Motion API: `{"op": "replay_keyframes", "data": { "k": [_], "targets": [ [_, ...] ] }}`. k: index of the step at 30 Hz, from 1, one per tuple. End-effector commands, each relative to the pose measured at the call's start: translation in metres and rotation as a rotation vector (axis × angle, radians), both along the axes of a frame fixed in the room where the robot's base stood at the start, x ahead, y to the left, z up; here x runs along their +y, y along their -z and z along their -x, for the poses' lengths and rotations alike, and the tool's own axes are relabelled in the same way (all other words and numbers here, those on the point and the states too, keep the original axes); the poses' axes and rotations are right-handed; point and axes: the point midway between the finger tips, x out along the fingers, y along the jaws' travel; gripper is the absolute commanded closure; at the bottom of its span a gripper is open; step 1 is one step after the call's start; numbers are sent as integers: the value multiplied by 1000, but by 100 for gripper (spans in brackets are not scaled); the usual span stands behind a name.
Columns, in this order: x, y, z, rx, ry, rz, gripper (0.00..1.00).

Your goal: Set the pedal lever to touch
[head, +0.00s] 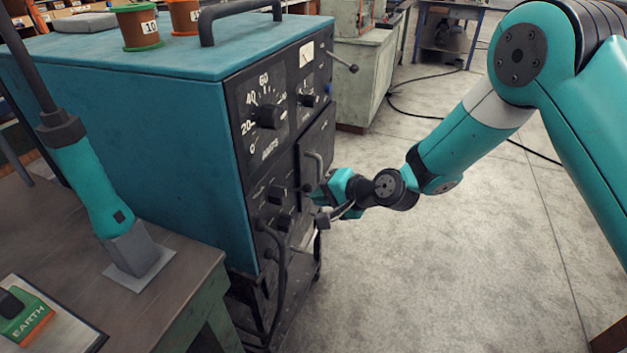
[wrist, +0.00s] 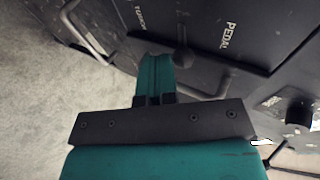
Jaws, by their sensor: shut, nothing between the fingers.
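In the wrist view the dark lever with a round knob (wrist: 183,59) stands out from the black panel. The word PEDAL (wrist: 228,38) is to its right, and a second, smaller label (wrist: 140,15), hard to read, is up and to its left. My gripper (wrist: 154,60) is shut and empty, with its teal fingers just left of the knob; I cannot tell if they touch it. In the head view my gripper (head: 322,192) is at the front panel of the teal welding machine (head: 130,110). I cannot make out the lever clearly there.
The panel carries a large dial knob (head: 267,116), smaller knobs and a grey door handle (head: 314,165). Dark cables hang below. A workbench (head: 190,265) stands at left, bearing a teal-handled tool (head: 90,190). The floor (head: 430,270) to the right is open.

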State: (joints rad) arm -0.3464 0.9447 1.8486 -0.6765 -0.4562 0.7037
Motion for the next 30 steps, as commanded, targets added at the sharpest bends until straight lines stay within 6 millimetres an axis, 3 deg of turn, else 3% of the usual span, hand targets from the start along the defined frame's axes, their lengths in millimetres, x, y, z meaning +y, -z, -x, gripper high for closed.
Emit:
{"op": "replay_keyframes", "data": {
  "k": [30],
  "targets": [
    [-1,-22,1,-1,-1,0,100]
  ]
}}
